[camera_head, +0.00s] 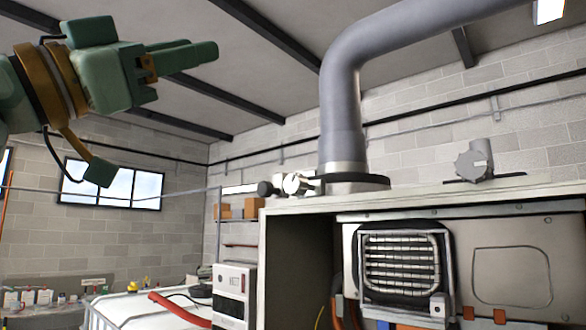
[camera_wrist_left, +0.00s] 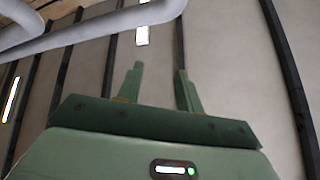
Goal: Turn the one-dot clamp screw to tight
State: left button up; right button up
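My left gripper (camera_head: 205,50) is raised at the upper left of the head view, pointing right, well away from the heater. In the left wrist view its two fingers (camera_wrist_left: 160,72) stand apart with nothing between them. At the foot of the grey flue pipe (camera_head: 342,100) is a clamp collar (camera_head: 347,181). A pale round knob (camera_head: 295,184) with a dark mark sits at the collar's left, beside a black knob (camera_head: 266,188). Another grey knob-like fitting (camera_head: 474,160) stands on the heater's top at right. Dots are too small to make out on either. My right gripper is out of view.
The open heater cabinet (camera_head: 415,203) fills the lower right, with a grille (camera_head: 401,265) inside. A white box unit (camera_head: 234,283) and a red hose (camera_head: 178,308) are at lower left. The air between my left gripper and the flue is clear.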

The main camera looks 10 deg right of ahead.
pick_arm(q)
notch_tip(320, 180, down, 6)
jog(key=w+d+n+y, duration=0.1)
jog(key=w+n+y, duration=0.25)
jog(key=n, duration=0.35)
jog(key=n+y, duration=0.4)
send_near(291, 183)
jog(key=p+x, duration=0.5)
jog(key=x, duration=0.4)
jog(key=shift+w+d, duration=0.25)
jog(key=shift+d, duration=0.05)
jog(key=shift+w+d, duration=0.3)
jog(key=shift+d, duration=0.05)
jog(key=shift+c, duration=0.3)
jog(key=c, duration=0.6)
jog(key=shift+p, duration=0.35)
